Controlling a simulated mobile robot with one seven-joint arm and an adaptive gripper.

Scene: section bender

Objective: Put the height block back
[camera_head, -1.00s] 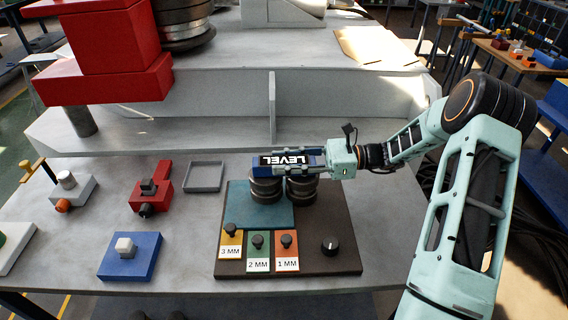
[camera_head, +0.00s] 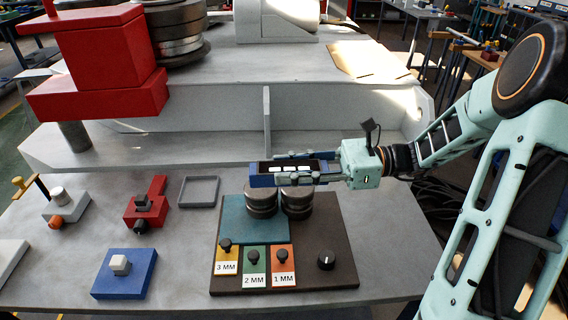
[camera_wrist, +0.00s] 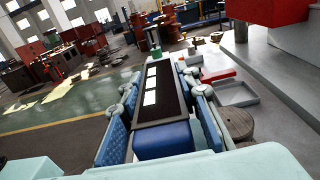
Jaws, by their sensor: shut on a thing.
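The height block (camera_head: 262,179) is a long blue block with a dark display on top showing white bars. My gripper (camera_head: 298,169) is shut on it along its two long sides. In the wrist view the block (camera_wrist: 165,140) lies between the blue finger pads. It is level and appears slightly above two round dark metal stacks (camera_head: 261,203), whose tops it partly hides. These stand at the back of a dark board (camera_head: 335,225); a gap below the block is hard to judge.
An empty grey tray (camera_head: 199,192) lies to the left. Red and blue knobbed blocks stand farther left. The grey machine wall (camera_head: 190,135) rises behind.

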